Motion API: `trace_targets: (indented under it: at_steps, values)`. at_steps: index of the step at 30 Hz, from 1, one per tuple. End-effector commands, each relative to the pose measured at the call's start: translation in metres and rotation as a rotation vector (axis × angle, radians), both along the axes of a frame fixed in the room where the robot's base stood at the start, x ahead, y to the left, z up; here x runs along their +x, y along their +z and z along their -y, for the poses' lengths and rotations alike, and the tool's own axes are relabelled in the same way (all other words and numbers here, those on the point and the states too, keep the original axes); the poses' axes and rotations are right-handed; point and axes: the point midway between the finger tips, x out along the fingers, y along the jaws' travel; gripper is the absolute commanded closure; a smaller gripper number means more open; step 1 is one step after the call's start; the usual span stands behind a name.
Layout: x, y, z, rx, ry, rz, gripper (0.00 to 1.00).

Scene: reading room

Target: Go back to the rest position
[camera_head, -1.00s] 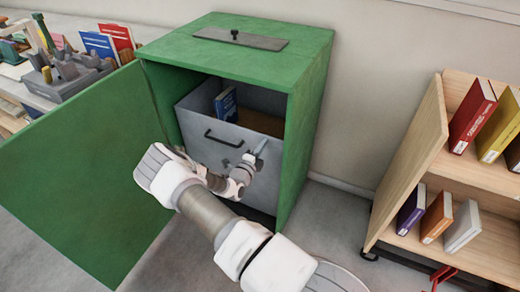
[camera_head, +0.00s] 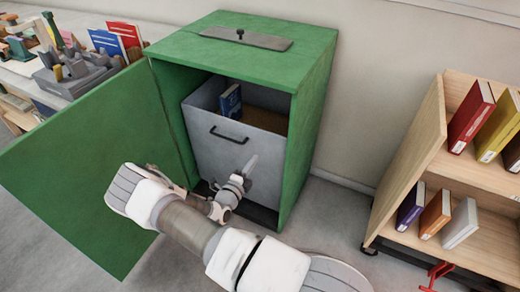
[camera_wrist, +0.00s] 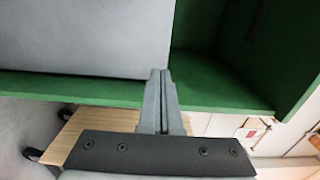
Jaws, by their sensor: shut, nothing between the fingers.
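My gripper (camera_head: 249,166) is shut and empty, in front of the grey bin's lower right front in the head view. In the wrist view its closed fingers (camera_wrist: 160,100) point toward the grey bin (camera_wrist: 90,35) and the green cabinet's edge (camera_wrist: 222,96). The grey bin (camera_head: 207,150) with a black handle (camera_head: 229,136) stands inside the open green cabinet (camera_head: 312,120). A blue book (camera_head: 230,103) stands in the bin. My arm crosses the lower middle of the head view.
The green door (camera_head: 90,165) stands wide open at left. A wooden shelf cart (camera_head: 425,150) with several books is at right. A cluttered table (camera_head: 20,75) stands behind the door. Bare floor (camera_head: 330,222) lies between cabinet and cart.

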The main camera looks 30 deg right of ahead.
Motion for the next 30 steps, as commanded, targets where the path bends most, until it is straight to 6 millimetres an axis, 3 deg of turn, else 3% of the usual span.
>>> trace_targets:
  at_steps: [6,16,23,30]
  values:
    - [-0.014,0.000,-0.017,-0.001,-0.001,0.001,1.00]
    - [-0.016,0.009,-0.018,0.032,-0.032,0.036,1.00]
    - [-0.030,0.060,-0.007,0.252,-0.248,0.283,1.00]
    - [-0.060,0.116,0.001,0.517,-0.529,0.612,1.00]
